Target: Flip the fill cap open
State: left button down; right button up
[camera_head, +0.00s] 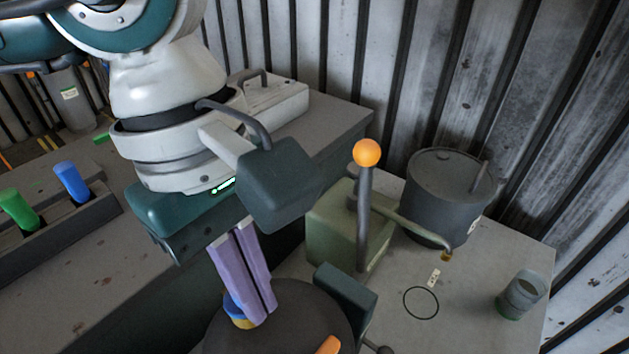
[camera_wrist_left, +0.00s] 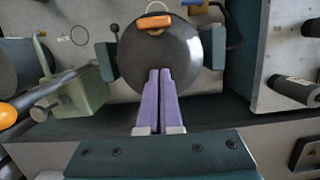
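A dark grey round housing (camera_head: 300,312) stands at the bottom of the head view. It is also at the top middle of the wrist view (camera_wrist_left: 190,62). An orange tab (camera_head: 328,345) sits on it, with a pale ring beside it in the wrist view (camera_wrist_left: 155,22). I cannot tell for certain which part is the fill cap. My left gripper (camera_head: 258,318) has two purple fingers pressed together, with nothing seen between them. Its tips are over the near side of the housing, apart from the orange tab; contact is unclear. A blue and yellow patch (camera_head: 238,312) shows beside the fingertips. My right gripper is out of view.
A green box (camera_head: 335,225) with an orange-knobbed lever (camera_head: 367,153) and a spout stands right of the arm. A dark drum (camera_head: 448,195) and a small cup (camera_head: 522,294) are on the grey bench. Blue and green handles (camera_head: 70,182) stand at left. A corrugated wall closes the back.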

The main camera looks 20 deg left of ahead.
pick_arm(q)
jog(key=w+a+f+y, duration=0.1)
jog(key=w+a+y, duration=0.1)
jog(key=a, duration=0.3)
jog(key=shift+a+f+t, duration=0.2)
jog(key=shift+a+t, duration=0.05)
jog(key=shift+t, duration=0.15)
jog(key=shift+s+d+r+p, duration=0.1)
jog(key=shift+d+r+p, duration=0.1)
jog(key=shift+r+p, duration=0.65)
notch_tip(320, 180, up, 7)
jog(key=p, duration=0.4)
jog(key=shift+d, duration=0.35)
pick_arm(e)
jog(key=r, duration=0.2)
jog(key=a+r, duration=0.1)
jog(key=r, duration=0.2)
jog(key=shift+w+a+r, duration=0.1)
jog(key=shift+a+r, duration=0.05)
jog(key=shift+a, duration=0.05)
pick_arm(q)
jog(key=shift+s, duration=0.1)
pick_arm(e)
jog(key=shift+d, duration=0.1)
